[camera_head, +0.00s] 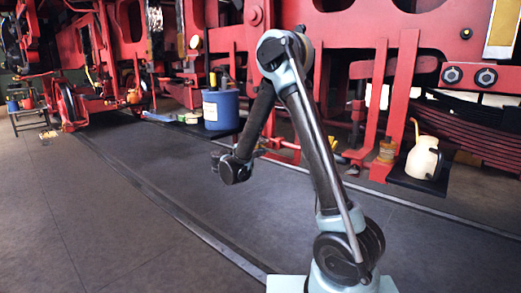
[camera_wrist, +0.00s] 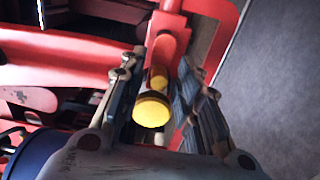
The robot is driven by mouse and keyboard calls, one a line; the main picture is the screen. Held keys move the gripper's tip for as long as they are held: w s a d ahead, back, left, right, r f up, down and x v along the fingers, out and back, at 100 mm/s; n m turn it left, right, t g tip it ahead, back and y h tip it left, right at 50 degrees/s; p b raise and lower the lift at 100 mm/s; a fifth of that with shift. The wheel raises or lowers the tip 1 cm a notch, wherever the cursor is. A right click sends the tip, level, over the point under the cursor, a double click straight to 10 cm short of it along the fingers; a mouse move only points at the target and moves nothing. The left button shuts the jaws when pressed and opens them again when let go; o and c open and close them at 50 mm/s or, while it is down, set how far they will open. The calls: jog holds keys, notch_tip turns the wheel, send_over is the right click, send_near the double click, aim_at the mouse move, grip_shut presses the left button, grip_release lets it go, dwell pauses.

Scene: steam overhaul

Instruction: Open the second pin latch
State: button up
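A yellow-capped pin knob (camera_wrist: 152,108) sits in a red bracket (camera_wrist: 166,42) in the wrist view, its round end facing the camera. I take it for the pin latch; whether it is the second one, I cannot tell. My gripper (camera_wrist: 162,65) has its two fingers apart, one on each side of the knob. A gap shows between the knob and the right finger; contact on the left is unclear. In the head view my arm's end is low in front of the red frame; the fingers and the knob cannot be made out there.
A blue drum (camera_head: 220,110) stands behind my arm's end, with red framework (camera_head: 230,40) around it. The dark floor (camera_head: 110,210) at the left is clear.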

jog(key=shift+a, duration=0.1)
jog(key=c, duration=0.5)
jog(key=shift+a, duration=0.1)
jog(key=shift+c, duration=0.2)
jog(key=shift+f, duration=0.1)
jog(key=o, duration=0.4)
jog(key=shift+s+f, duration=0.1)
jog(key=shift+f, duration=0.35)
jog(key=shift+c, duration=0.2)
jog(key=shift+f, duration=0.1)
